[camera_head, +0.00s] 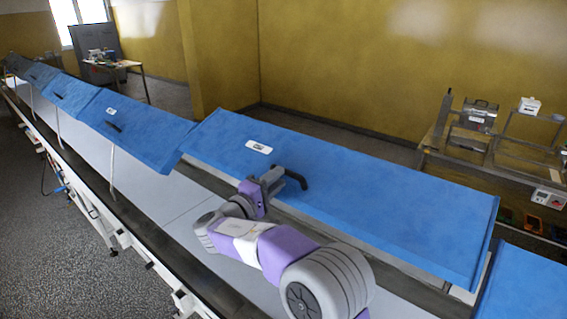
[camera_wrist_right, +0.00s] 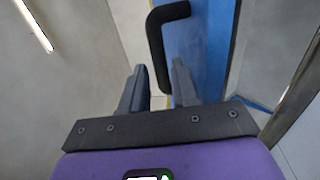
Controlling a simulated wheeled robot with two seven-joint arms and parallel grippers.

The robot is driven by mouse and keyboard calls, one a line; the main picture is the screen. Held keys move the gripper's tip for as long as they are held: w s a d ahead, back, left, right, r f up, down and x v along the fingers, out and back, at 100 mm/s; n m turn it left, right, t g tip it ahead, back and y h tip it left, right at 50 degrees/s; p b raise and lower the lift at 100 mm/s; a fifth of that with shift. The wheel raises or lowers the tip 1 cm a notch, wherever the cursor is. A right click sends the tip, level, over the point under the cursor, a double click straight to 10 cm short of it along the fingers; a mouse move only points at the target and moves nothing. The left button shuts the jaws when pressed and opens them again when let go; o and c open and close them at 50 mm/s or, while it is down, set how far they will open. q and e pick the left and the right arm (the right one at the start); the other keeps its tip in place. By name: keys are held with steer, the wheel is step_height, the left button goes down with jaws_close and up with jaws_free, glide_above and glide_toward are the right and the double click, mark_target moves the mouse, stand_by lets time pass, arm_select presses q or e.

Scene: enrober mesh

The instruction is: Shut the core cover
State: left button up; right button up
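A long blue cover (camera_head: 350,185) stands raised and tilted over the conveyor line in the middle of the head view. It carries a white label (camera_head: 259,147), too small to read, and a black bent handle (camera_head: 293,178). I take this as the core cover. My right gripper (camera_head: 270,181) is at the handle near the cover's lower edge. In the right wrist view the gripper (camera_wrist_right: 158,75) is open, with the handle (camera_wrist_right: 157,48) reaching down between its two fingers. The blue cover (camera_wrist_right: 205,45) lies just beyond the right finger. My left gripper is out of view.
More raised blue covers, including a neighbouring one (camera_head: 135,130), run to the far left. Another blue cover (camera_head: 525,290) is at the lower right. A grey bed (camera_head: 150,190) runs beneath the covers. A bench with equipment (camera_head: 490,160) stands behind at right.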

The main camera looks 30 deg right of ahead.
mark_target(290, 180)
steer(key=p+x, duration=0.1)
steer(key=x, duration=0.4)
steer(key=shift+w+d, duration=0.1)
steer(key=shift+d, duration=0.35)
jaws_close()
